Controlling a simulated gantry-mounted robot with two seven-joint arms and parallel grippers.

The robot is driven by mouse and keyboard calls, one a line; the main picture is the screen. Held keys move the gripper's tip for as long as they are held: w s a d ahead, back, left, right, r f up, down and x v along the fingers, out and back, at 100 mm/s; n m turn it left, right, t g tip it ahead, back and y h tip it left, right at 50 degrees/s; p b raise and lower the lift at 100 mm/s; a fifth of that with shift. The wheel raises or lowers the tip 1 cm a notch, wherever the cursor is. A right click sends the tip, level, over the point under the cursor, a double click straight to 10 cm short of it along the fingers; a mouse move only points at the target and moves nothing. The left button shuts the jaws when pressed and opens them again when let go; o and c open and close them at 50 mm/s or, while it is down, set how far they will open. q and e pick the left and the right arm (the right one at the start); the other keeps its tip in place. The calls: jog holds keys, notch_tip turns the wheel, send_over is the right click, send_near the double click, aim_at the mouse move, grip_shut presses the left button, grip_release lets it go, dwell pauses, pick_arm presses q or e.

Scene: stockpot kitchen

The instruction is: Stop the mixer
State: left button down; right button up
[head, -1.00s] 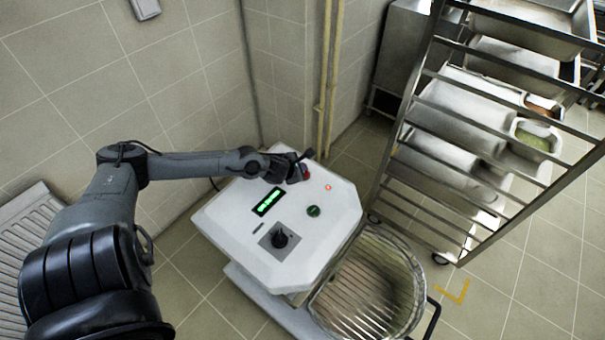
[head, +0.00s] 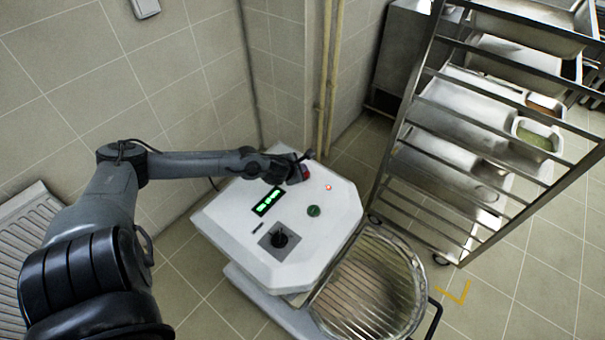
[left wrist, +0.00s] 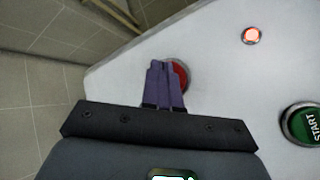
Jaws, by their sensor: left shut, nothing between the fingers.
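The mixer (head: 230,223) has a white top panel with a lit green display (head: 267,201), a black knob (head: 280,238), a green button (head: 313,211) and a small lit red lamp (head: 328,187). In the left wrist view the green button (left wrist: 304,124) reads START and the lamp (left wrist: 252,36) glows. My left gripper (head: 304,160) is shut and empty at the panel's far edge. In the left wrist view its fingertips (left wrist: 159,66) overlap a red button (left wrist: 180,76), partly hidden behind them. I cannot tell whether they press it. My right gripper is not in view.
A wire guard (head: 372,290) covers the bowl at the mixer's front right. A metal rack (head: 440,130) with trays stands to the right. Tiled walls and pipes (head: 330,70) are behind the mixer. A ribbed radiator (head: 35,220) is at the left.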

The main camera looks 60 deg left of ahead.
pick_arm(q)
jog(key=shift+f+b, duration=0.4)
jog(key=shift+b, duration=0.05)
dwell(0.6)
jog(key=shift+r, duration=0.1)
jog(key=shift+r+p, duration=0.65)
jog(key=shift+r, duration=0.05)
dwell(0.3)
jog(key=shift+r+p, duration=1.95)
jog(key=shift+r, duration=0.6)
jog(key=shift+s, duration=0.1)
